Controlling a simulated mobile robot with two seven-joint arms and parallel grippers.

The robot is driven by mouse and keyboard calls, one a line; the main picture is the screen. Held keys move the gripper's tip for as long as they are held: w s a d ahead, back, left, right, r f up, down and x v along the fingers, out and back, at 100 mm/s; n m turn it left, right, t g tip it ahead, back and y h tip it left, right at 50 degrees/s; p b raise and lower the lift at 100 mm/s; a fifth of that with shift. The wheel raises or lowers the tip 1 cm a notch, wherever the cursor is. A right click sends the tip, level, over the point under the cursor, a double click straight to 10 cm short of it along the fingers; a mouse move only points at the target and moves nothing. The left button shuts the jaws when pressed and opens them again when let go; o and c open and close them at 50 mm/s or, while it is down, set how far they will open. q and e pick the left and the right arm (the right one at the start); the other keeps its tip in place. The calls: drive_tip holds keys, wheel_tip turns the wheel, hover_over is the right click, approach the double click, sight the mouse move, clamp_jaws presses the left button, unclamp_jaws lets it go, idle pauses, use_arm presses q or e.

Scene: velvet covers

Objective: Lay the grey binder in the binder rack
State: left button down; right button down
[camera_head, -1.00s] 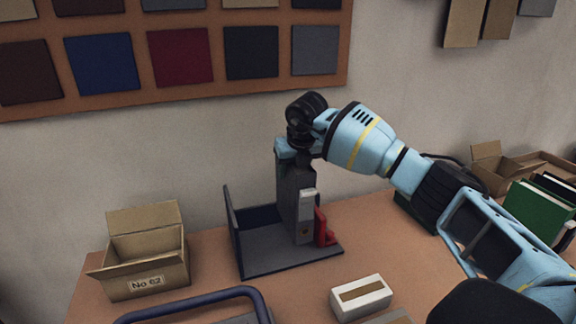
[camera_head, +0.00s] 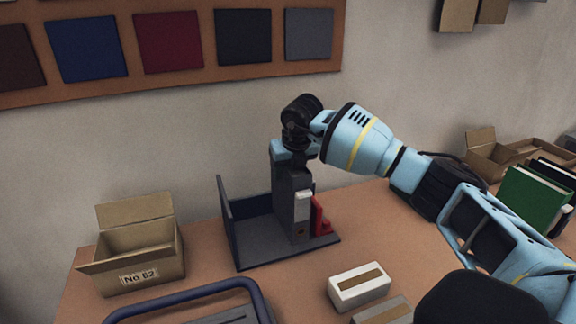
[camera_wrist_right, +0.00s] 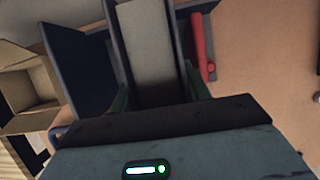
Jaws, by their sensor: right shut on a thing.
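The grey binder (camera_head: 284,208) stands upright, spine with a pale label towards me, at the right side of the dark binder rack (camera_head: 258,251). My right gripper (camera_head: 291,163) is shut on its top from above. In the wrist view the right gripper (camera_wrist_right: 157,95) has its fingers either side of the binder (camera_wrist_right: 147,45). The rack's dark left wall (camera_wrist_right: 78,65) is apart from the binder there. A red upright piece (camera_head: 319,217) stands close on the binder's right. I cannot tell whether the binder's bottom touches the rack's floor. My left gripper is not in view.
An open cardboard box (camera_head: 140,252) stands left of the rack. A blue tubular handle (camera_head: 195,290) is in front. A pale block (camera_head: 359,286) lies at the front right. Green and dark books (camera_head: 535,199) and a carton (camera_head: 487,153) are at the far right. The rack's left part is empty.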

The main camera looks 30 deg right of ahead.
drive_tip(key=shift+f+b, duration=0.3)
drive_tip(key=shift+f, duration=1.8)
drive_tip(key=c, duration=0.7)
unclamp_jaws()
drive_tip(key=shift+o, duration=0.5)
drive_tip(key=shift+f, duration=0.1)
drive_tip(key=shift+v, duration=4)
